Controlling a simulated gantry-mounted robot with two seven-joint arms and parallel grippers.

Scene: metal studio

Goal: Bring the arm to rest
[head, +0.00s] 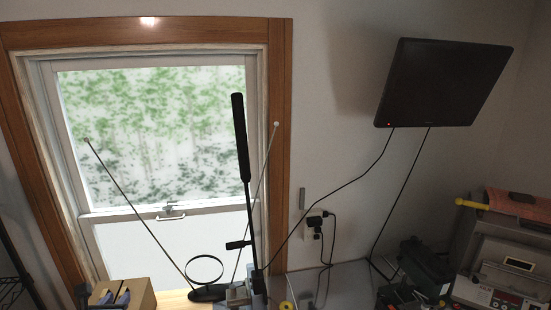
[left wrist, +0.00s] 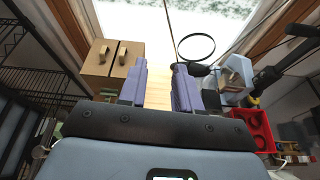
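The wooden box with two knobs (left wrist: 108,72) is ahead and left of the fingers in that view. The rest of my left arm is out of the head view. My right gripper is in neither view.
A rabbit-ear antenna (head: 205,293) stands below the window, beside a black upright rod (head: 240,140). A red tray (left wrist: 252,126) lies right of the fingers in the wrist view. A black wire rack (left wrist: 40,40) is at left. A monitor (head: 443,84) hangs on the wall.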

